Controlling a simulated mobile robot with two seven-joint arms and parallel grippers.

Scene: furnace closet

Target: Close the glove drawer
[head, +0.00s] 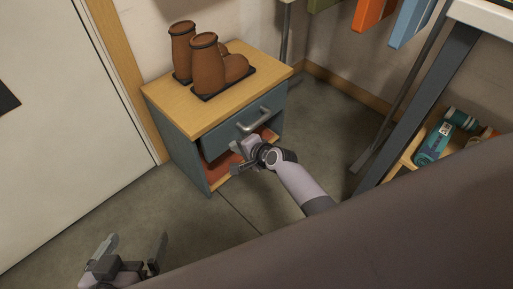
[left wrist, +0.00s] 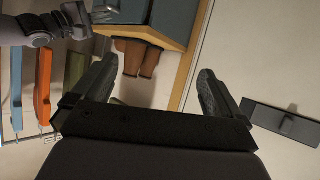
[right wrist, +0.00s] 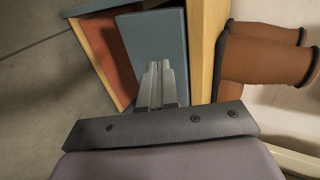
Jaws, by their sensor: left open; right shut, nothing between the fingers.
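The glove drawer (head: 228,135) is the blue-grey front with a silver bar handle (head: 254,119) in the upper part of a small wooden-topped cabinet (head: 206,116). It seems to stand slightly out; how far is hard to tell. My right gripper (head: 238,155) is shut and empty, just in front of the drawer front, below its handle. In the right wrist view its fingers (right wrist: 160,85) overlap the blue drawer front (right wrist: 125,40); contact cannot be told. My left gripper (head: 136,250) is open and empty, low at the left, away from the cabinet. Its fingers also show in the left wrist view (left wrist: 152,90).
Brown boots (head: 205,62) stand on a dark mat on the cabinet top. An open reddish shelf (head: 218,174) lies below the drawer. A white door (head: 75,110) is at the left. A metal-legged table (head: 430,90) stands at the right. Floor in front is clear.

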